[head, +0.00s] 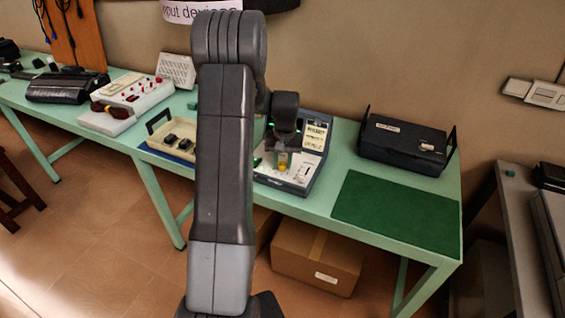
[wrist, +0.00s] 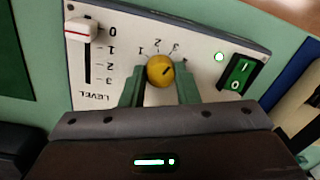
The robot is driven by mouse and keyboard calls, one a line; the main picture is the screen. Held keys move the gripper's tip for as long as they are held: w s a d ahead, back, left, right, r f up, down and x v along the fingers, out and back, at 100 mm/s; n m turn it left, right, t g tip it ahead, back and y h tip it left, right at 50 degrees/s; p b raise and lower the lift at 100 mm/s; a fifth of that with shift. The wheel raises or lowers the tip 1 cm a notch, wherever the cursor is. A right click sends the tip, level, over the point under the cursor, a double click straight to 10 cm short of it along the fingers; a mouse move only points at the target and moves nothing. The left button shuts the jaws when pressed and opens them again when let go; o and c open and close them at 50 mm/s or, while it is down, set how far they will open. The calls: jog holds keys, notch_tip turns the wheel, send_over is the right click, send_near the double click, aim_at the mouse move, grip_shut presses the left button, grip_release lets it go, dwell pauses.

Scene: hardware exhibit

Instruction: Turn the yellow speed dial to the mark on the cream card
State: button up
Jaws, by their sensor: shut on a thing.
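The yellow speed dial (wrist: 160,71) sits on the pale control panel, with numbers 1, 2 and 3 around its upper side in the wrist view. Its dark pointer line points right and slightly up, past the 3. My gripper (head: 282,157) is shut on the dial, one green finger on each side. In the head view the dial (head: 282,168) shows just below the fingers. Cream cards (head: 316,134) stand on the device's upright back; their print is too small to read, and my wrist partly covers this area.
On the panel are a white-capped LEVEL slider (wrist: 82,30) near 0, a lit green lamp (wrist: 219,57) and a green rocker switch (wrist: 241,75). A tray (head: 158,151) stands left of the device, a black case (head: 402,150) right. A bare green mat (head: 395,211) lies at front right.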

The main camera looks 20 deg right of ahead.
aim_at(285, 164)
dwell(0.5)
jog(key=o, duration=1)
jog(key=r, duration=0.9)
jog(key=r+b, duration=0.1)
jog(key=r, duration=0.4)
jog(key=shift+s+d, duration=0.15)
jog(key=shift+d, duration=0.15)
jog(key=shift+f, duration=0.1)
jog(key=f, duration=0.9)
jog(key=f+p, duration=0.1)
jog(key=f, duration=0.3)
jog(key=shift+a+f, duration=0.3)
jog(key=shift+f, duration=0.1)
jog(key=shift+w, duration=0.2)
